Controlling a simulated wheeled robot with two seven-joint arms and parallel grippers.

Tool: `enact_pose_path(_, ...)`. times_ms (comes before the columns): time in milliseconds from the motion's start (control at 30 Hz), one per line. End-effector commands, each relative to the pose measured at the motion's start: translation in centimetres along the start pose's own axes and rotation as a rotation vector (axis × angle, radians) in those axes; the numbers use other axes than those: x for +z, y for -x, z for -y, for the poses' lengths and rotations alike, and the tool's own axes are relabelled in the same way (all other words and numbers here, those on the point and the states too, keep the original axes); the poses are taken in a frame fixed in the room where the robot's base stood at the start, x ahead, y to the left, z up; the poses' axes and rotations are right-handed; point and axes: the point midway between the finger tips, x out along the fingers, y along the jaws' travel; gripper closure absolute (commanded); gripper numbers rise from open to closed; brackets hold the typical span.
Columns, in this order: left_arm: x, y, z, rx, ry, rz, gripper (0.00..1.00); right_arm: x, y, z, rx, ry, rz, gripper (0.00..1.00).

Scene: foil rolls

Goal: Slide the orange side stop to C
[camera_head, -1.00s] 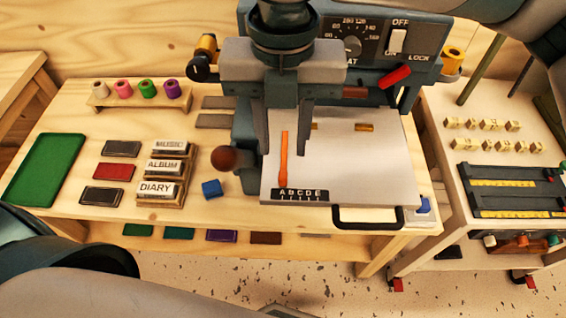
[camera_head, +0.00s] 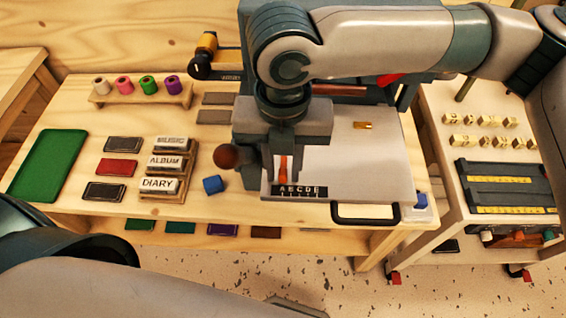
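The orange side stop (camera_head: 283,169) is a narrow upright strip on the pale plate (camera_head: 355,175) of the machine. Its lower end is by the A of the black A B C D E scale (camera_head: 300,191); its upper part is hidden behind my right gripper. My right gripper (camera_head: 282,180) points down over the plate's front left, one finger on each side of the stop. The fingers look apart, with gaps beside the stop; contact is not visible. My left gripper is out of view; only part of my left arm shows at bottom left.
A dark red ball knob (camera_head: 227,157) and a blue cube (camera_head: 213,185) are close left of the gripper. A black handle (camera_head: 365,214) sticks out in front of the plate. A small gold piece (camera_head: 362,125) lies on the plate. My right arm covers much of the machine's control box.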

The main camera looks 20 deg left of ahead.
Motion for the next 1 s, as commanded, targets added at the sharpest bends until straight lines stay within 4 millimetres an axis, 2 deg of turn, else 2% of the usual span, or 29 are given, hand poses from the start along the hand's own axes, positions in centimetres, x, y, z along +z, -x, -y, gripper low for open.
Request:
enact_pose_path(33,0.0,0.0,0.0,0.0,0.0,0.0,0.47,0.0,0.0,0.0,0.0,0.0,0.0,0.9)
enact_pose_path(67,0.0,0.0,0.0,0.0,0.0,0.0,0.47,0.0,0.0,0.0,0.0,0.0,0.0,0.97)
enact_pose_path(100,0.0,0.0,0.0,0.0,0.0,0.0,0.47,0.0,0.0,0.0,0.0,0.0,0.0,1.0)
enact_pose_path(333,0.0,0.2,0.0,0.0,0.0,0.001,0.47,0.0,0.1,0.4,0.0,-0.001,0.0,1.0)
enact_pose_path(600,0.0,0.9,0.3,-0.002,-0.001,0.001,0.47,0.0,0.1,3.0,-0.002,0.001,-0.002,1.0)
enact_pose_path(867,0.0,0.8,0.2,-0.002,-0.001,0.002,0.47,0.0,0.0,3.0,-0.001,0.001,-0.002,1.0)
enact_pose_path(900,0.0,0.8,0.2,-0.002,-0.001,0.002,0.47,0.0,0.0,3.0,-0.001,0.001,-0.002,0.83)
enact_pose_path(967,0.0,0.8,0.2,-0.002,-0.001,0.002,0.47,0.0,0.0,3.0,-0.001,0.001,-0.002,0.69)
enact_pose_path(1000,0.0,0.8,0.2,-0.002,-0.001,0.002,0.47,0.0,0.0,3.0,-0.001,0.001,-0.002,0.69)
